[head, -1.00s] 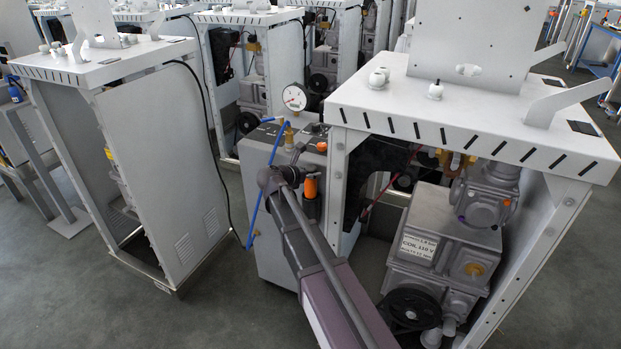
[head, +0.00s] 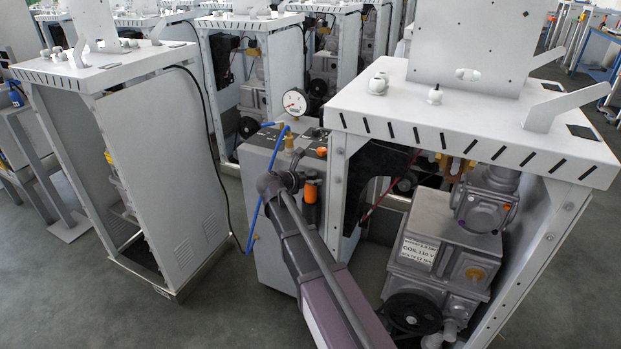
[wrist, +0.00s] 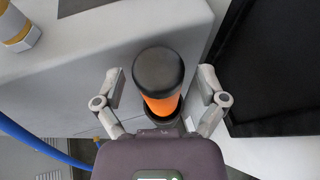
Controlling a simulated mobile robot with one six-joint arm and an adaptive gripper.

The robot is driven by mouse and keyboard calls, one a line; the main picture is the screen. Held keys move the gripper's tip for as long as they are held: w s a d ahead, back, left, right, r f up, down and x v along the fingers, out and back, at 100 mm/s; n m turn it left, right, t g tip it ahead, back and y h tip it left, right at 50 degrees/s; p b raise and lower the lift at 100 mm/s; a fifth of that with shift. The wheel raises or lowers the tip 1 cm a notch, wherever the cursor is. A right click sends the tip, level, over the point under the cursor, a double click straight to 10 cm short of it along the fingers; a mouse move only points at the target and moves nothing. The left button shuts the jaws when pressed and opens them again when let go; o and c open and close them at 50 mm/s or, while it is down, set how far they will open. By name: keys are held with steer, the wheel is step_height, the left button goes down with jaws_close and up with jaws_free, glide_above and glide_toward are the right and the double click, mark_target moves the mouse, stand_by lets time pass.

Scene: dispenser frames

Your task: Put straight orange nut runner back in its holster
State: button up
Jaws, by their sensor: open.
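The straight orange nut runner (wrist: 162,88) stands between my gripper's fingers in the wrist view, its rounded black end toward the camera. A dark ring (wrist: 178,112) encircles its lower orange part; I cannot tell whether this is the holster. In the head view the orange body (head: 310,192) shows upright beside the grey cabinet, just right of my wrist. My gripper (wrist: 160,85) is open, one finger on each side with visible gaps. It also shows in the head view (head: 294,181), where its fingers are small and partly hidden.
The grey cabinet (head: 262,218) carries a round gauge (head: 294,102), a brass fitting and a blue hose (head: 257,212). A white-topped frame (head: 470,125) with a pump unit stands close on the right. Another white frame (head: 150,170) stands left, with clear floor between.

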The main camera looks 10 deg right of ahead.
steer(key=p+v, duration=0.4)
steer(key=v, duration=0.7)
steer(key=shift+s+a+r, duration=0.2)
steer(key=shift+s+a, duration=0.05)
steer(key=shift+s, duration=0.1)
stand_by(0.5)
